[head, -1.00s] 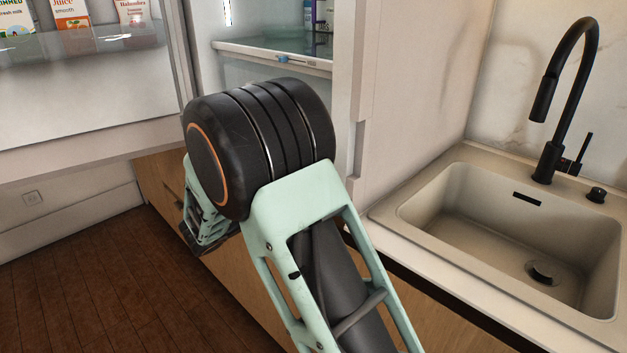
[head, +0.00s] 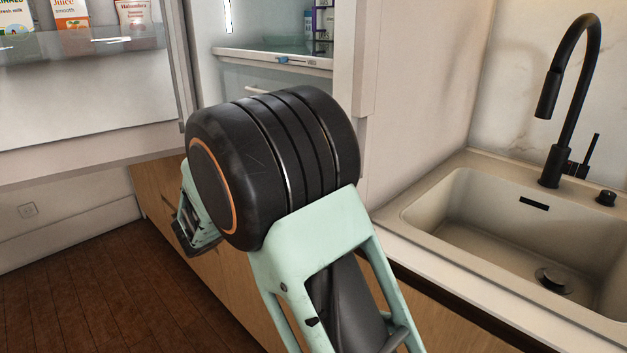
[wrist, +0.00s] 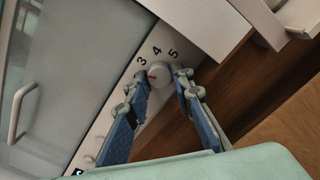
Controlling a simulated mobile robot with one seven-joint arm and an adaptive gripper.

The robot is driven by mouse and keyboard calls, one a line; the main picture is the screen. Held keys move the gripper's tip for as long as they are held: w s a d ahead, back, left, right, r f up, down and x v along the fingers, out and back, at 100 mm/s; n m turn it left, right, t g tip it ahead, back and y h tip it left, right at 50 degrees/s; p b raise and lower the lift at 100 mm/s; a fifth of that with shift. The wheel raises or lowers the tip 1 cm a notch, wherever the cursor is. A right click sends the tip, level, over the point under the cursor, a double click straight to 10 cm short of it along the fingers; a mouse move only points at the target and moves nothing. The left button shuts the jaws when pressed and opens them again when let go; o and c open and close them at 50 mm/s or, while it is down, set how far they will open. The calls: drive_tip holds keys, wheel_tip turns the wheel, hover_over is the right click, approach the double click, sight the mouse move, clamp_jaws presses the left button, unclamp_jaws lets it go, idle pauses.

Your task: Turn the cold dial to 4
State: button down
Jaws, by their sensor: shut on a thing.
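The cold dial (wrist: 158,74) is a small round pale knob with a red mark on its left part, in the wrist view. The numbers 3, 4 and 5 are printed around its upper side, with 4 in the middle. My gripper (wrist: 163,78) has one blue-padded finger on each side of the dial and is shut on it. In the head view my arm's black joint hides the gripper and the dial.
The fridge (head: 275,60) stands open, its door (head: 90,100) with cartons at the left. A drawer handle (wrist: 20,112) shows left of the dial. A sink (head: 520,230) with a black tap (head: 553,160) is at the right.

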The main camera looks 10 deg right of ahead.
drive_tip(key=c, duration=1.7)
unclamp_jaws()
drive_tip(key=shift+o, duration=0.2)
